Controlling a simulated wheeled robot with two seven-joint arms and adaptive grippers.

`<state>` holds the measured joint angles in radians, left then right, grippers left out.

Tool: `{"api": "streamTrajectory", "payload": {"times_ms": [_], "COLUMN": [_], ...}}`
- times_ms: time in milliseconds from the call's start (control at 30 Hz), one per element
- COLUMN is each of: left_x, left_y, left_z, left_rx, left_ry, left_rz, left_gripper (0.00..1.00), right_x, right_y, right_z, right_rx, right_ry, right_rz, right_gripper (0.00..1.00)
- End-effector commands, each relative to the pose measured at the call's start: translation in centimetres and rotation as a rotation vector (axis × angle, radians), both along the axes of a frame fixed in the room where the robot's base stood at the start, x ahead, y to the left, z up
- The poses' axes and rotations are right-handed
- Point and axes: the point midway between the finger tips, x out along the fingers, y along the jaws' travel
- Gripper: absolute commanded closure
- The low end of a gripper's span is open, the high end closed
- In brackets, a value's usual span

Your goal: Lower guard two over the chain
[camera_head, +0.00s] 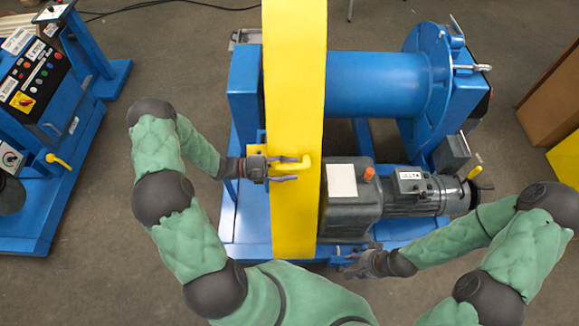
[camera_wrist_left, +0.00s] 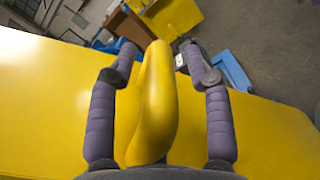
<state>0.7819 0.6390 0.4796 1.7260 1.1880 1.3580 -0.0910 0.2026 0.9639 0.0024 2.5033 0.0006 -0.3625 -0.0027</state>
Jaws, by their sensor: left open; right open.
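The long yellow guard (camera_head: 294,90) stands upright in the head view and runs from the top edge down across the blue machine frame. Its yellow handle (camera_head: 300,162) sticks out at mid-length. My left gripper (camera_head: 292,170) is open at the handle, and in the left wrist view its fingers (camera_wrist_left: 160,75) stand apart on both sides of the handle (camera_wrist_left: 158,105). The guard's flat yellow face (camera_wrist_left: 50,100) fills much of that view. My right gripper (camera_head: 357,265) is open and empty near the front of the frame, right of the guard. The chain is hidden from view.
The blue drum (camera_head: 375,85) lies behind and right of the guard. A grey motor and gearbox (camera_head: 410,190) sit right of the guard. A blue control stand (camera_head: 60,110) is at the left, and a brown box (camera_head: 555,95) at the far right. Floor between stand and machine is clear.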

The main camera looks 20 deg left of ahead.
Motion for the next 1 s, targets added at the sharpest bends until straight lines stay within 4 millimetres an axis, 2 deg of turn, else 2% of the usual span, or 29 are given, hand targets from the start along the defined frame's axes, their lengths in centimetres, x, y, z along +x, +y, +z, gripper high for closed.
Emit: {"api": "streamTrajectory", "payload": {"times_ms": [267, 433, 467, 633, 733, 867, 1000], "left_x": [0.0, 0.0, 0.0, 0.1, 1.0, 3.6, 7.1], "left_y": [-0.1, -0.1, -0.1, -0.1, 0.4, 1.7, 3.4], "left_z": [0.0, 0.0, 0.0, -0.1, -0.4, -1.3, -2.1], "left_rx": [0.000, 0.000, 0.000, 0.000, -0.003, -0.015, -0.033], "left_ry": [0.000, 0.000, 0.000, 0.001, 0.009, 0.043, 0.081], "left_rz": [0.000, 0.000, 0.000, 0.000, 0.000, 0.001, 0.003], "left_gripper": [0.49, 0.97, 1.00, 1.00, 1.00, 1.00, 1.00], "right_x": [0.0, 0.0, 0.0, 0.0, 0.0, 0.0, 0.0], "right_y": [0.0, 0.0, 0.0, 0.0, 0.0, 0.0, 0.0], "right_z": [0.0, 0.0, 0.0, -0.1, -0.5, -1.8, -3.6], "right_rx": [0.000, 0.000, 0.000, 0.000, 0.000, 0.000, 0.000], "right_ry": [0.000, 0.000, 0.000, 0.000, 0.000, 0.000, 0.000], "right_rz": [0.000, 0.000, 0.000, 0.000, 0.000, 0.000, 0.000], "right_gripper": [0.48, 0.48, 0.48, 0.48, 0.48, 0.48, 0.48]}}
